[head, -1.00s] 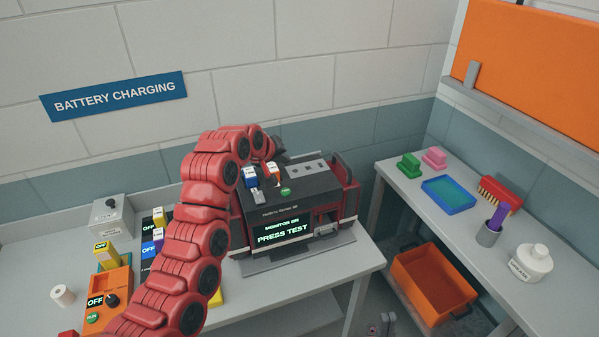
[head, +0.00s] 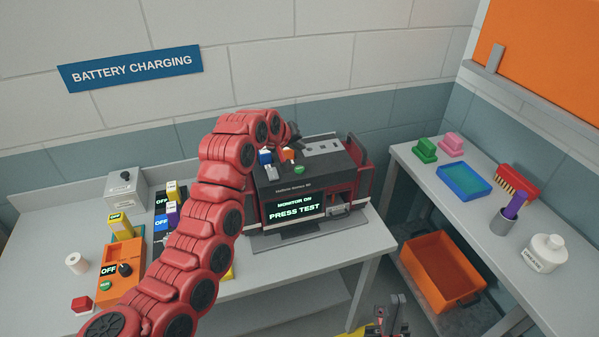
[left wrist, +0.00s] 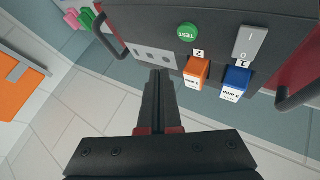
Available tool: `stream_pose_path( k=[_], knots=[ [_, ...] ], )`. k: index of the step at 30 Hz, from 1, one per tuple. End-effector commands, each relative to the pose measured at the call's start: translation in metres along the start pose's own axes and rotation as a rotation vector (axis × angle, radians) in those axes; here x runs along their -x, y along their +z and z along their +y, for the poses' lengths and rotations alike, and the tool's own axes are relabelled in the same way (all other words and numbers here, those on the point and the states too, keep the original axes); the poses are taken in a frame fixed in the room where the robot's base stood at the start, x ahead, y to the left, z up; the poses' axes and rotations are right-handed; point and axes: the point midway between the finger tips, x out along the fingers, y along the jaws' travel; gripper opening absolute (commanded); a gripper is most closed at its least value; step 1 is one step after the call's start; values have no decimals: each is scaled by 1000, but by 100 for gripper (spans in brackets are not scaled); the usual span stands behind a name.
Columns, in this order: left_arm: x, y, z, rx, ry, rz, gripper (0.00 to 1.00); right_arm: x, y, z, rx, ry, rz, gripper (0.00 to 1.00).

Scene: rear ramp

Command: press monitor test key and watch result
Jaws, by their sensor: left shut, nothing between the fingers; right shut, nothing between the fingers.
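The monitor (head: 352,172) is a dark and red box on the bench. Its lit screen (head: 295,208) reads "MONITOR ON" and "PRESS TEST". The round green TEST key (head: 299,169) is on its top, and shows in the left wrist view (left wrist: 188,32). My left gripper (head: 296,139) is shut and empty at the monitor's back edge, partly hidden by its arm. In the left wrist view its fingertips (left wrist: 160,74) point toward the top, beside the grey plate and apart from the key in the picture. My right gripper (head: 392,314) is shut, low at the bottom edge.
An orange plug (left wrist: 196,73) and a blue plug (left wrist: 235,84) stand beside the key, with a grey rocker switch (left wrist: 250,42) near them. An orange charger box (head: 118,262) is at left. An orange bin (head: 440,268) sits under the right-hand table.

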Motion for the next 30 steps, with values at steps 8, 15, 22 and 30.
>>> stream_pose_path(
  k=[8,15,22,30],
  knots=[
    [-29,22,-21,-1,0,0,0,25,4,-1,0,0,0,0],
    [-34,25,-25,-1,0,-1,0,28,5,-1,0,0,0,0],
    [-34,25,-24,-1,0,0,0,28,5,-1,0,0,0,0],
    [-34,25,-24,-1,0,0,0,28,5,-1,0,0,0,0]
  ],
)
